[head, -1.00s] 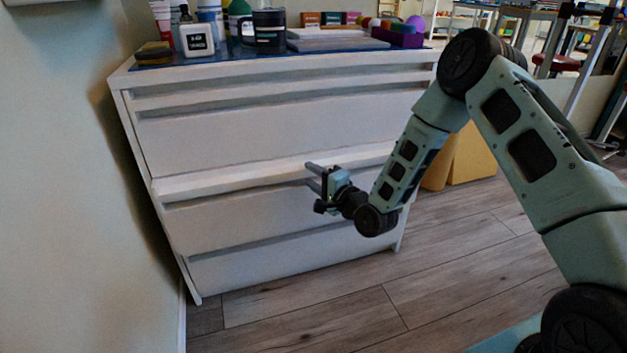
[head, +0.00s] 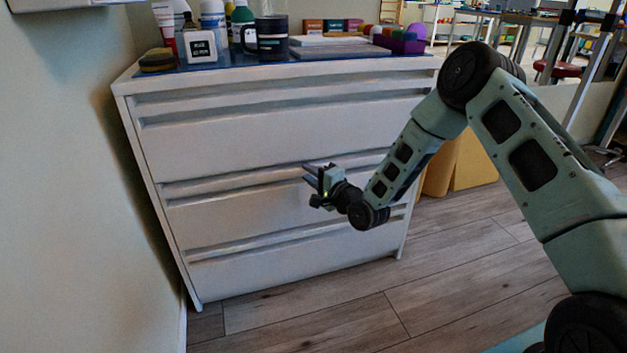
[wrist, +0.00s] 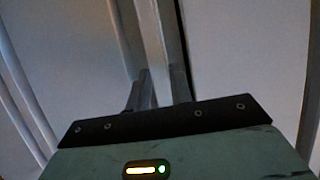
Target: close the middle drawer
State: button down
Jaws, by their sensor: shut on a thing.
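The middle drawer (head: 240,215) is in the white chest, below the tall upper front. Its front now looks flush, or nearly so, with the fronts above and below. My gripper (head: 309,174) is at the upper edge of this drawer, right of its middle, with the fingers pointing at the chest. In the wrist view, my gripper's fingers (wrist: 159,92) are close together at a pale strip (wrist: 155,40) running along the drawer front. They are shut on the drawer's edge or handle strip; the exact contact is hard to see.
The chest top (head: 210,69) holds bottles, a dark mug (head: 271,38), a sponge (head: 157,60) and a purple bin (head: 399,42). A wall (head: 60,190) stands close on the left. Tan boxes (head: 472,160) stand right of the chest. The wooden floor (head: 350,300) in front is clear.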

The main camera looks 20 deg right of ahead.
jog(key=shift+w+f, duration=0.15)
jog(key=shift+f, duration=0.05)
jog(key=c, duration=1.4)
grip_release()
jog(key=shift+f, duration=0.1)
jog(key=shift+c, duration=0.2)
jog(key=shift+o, duration=0.6)
jog(key=p+v, duration=0.4)
jog(key=v, duration=1.3)
jog(key=shift+p, duration=0.4)
